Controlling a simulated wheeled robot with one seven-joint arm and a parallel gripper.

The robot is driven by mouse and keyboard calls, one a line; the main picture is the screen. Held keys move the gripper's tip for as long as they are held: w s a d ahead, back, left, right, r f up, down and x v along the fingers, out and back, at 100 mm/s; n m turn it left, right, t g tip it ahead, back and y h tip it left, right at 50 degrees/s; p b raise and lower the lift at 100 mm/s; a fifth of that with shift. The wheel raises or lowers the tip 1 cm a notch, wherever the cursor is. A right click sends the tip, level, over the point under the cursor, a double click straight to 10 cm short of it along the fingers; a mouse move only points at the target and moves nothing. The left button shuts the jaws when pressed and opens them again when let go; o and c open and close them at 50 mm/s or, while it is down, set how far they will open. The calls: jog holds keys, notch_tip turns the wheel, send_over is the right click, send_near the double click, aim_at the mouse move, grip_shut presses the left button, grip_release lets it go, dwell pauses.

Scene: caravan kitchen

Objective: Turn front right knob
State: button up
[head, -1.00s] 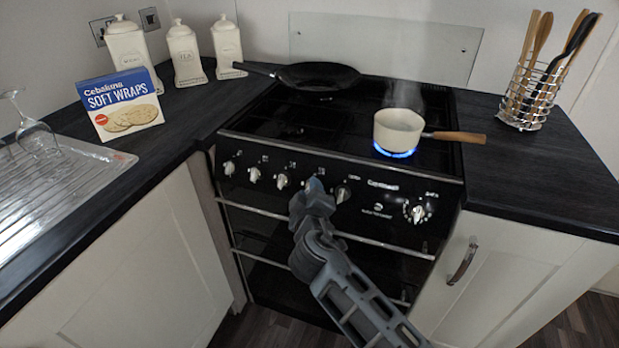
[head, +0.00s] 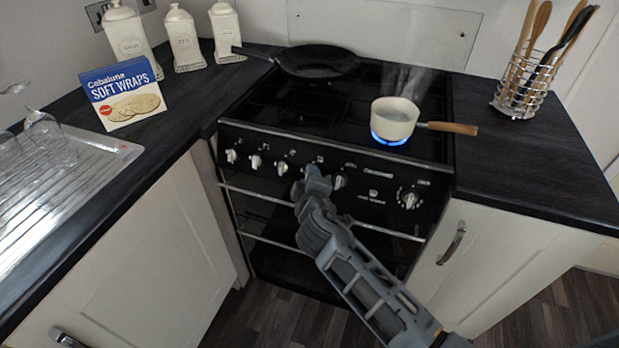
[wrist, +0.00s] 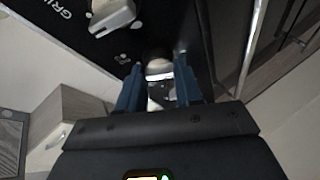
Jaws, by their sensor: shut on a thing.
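The black stove (head: 262,213) has a row of silver knobs on its front panel. My gripper (head: 308,178) is at the panel, between the third knob from the left (head: 281,168) and a knob to its right (head: 338,182), and covers the spot between them. In the wrist view, my gripper (wrist: 160,80) has its fingers on either side of a round pale knob (wrist: 158,69) and is shut on it. How far that knob is turned is unclear. A blue flame (head: 389,140) burns under a white saucepan (head: 395,118) on the front right burner.
A black frying pan (head: 318,62) sits at the back left of the hob. The saucepan's wooden handle points right. A soft wraps box (head: 122,95) and white canisters (head: 183,40) stand on the left worktop. A utensil holder (head: 522,88) stands at the right.

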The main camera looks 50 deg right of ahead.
jog(key=o, duration=1)
jog(key=shift+o, duration=0.2)
jog(key=shift+a, duration=0.1)
jog(key=b+v, duration=0.1)
jog(key=v, duration=0.6)
jog(key=shift+s+a, duration=0.2)
jog(key=shift+s, duration=0.1)
jog(key=shift+r, duration=0.1)
jog(key=s+a+f+t+y, duration=0.1)
jog(key=s+a+f+y, duration=0.1)
jog(key=s+a+y, duration=0.35)
jog(key=s+a+f+t+y, duration=0.1)
jog(key=s+a+y, duration=0.1)
jog(key=s+a, duration=0.6)
jog(key=s+a+r+m+t+y, duration=0.2)
jog(key=s+a+r+m+y, duration=0.1)
jog(key=s+r, duration=1)
jog(key=s+m, duration=0.1)
jog(key=s, duration=0.3)
jog(key=shift+s+r, duration=0.2)
jog(key=shift+r, duration=0.05)
